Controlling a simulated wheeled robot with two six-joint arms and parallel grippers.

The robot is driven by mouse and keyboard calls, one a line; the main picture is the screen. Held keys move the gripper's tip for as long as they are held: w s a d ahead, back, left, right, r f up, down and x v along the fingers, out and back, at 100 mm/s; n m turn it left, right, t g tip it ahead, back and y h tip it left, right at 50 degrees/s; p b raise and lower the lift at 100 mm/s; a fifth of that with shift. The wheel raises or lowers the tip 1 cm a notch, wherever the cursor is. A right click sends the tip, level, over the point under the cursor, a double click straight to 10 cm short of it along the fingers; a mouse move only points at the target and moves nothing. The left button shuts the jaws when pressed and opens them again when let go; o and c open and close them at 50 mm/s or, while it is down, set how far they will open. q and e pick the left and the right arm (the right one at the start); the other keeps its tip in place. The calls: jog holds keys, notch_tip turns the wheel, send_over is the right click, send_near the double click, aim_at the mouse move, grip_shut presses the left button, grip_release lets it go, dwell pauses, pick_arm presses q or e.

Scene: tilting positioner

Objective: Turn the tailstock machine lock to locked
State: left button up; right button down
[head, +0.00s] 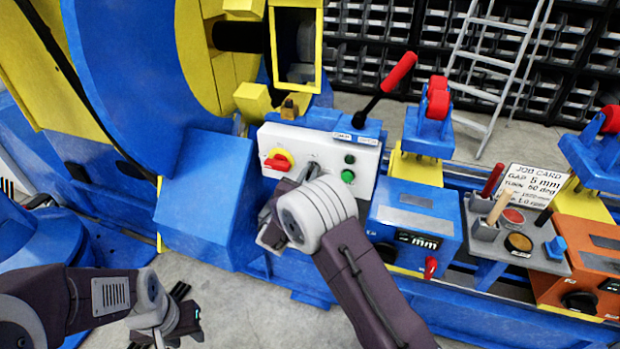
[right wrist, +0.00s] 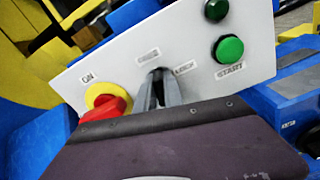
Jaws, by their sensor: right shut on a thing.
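The white control panel (head: 272,138) is on the blue machine housing. It also shows in the right wrist view (right wrist: 85,72). Two small labels, blurred but seeming to read FREE (right wrist: 148,54) and LOCK (right wrist: 184,69), sit on it above the lock switch. My right gripper (right wrist: 160,88) is at the middle of the panel, shut on the lock switch between its fingers. The switch is mostly hidden by the fingers, so I cannot tell which way it points. My left gripper (head: 178,308) hangs low at the left, away from the panel; its fingers are too unclear to read.
A red-on-yellow switch (head: 278,160) is left of the lock; a green START button (head: 348,176) and a darker one are right of it. A red-handled lever (head: 385,85) rises behind the panel. A tool tray (head: 510,262) and job card (head: 532,190) stand right.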

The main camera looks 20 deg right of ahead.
jog(key=m+b, duration=0.4)
jog(key=b, duration=0.3)
jog(key=m+b, duration=0.5)
jog(key=b, duration=0.2)
jog(key=f+m+b, duration=0.1)
jog(key=m+b, duration=0.3)
jog(key=b, duration=0.4)
jog(key=shift+s+d+m, duration=0.1)
jog(key=shift+m, duration=0.3)
jog(key=shift+r+m+b, duration=0.2)
jog(key=shift+m+b, duration=0.6)
jog(key=shift+b, duration=0.4)
jog(key=c, duration=1.5)
grip_release()
jog(key=shift+o, duration=0.2)
jog(key=p+v, duration=0.2)
jog(key=v, duration=0.7)
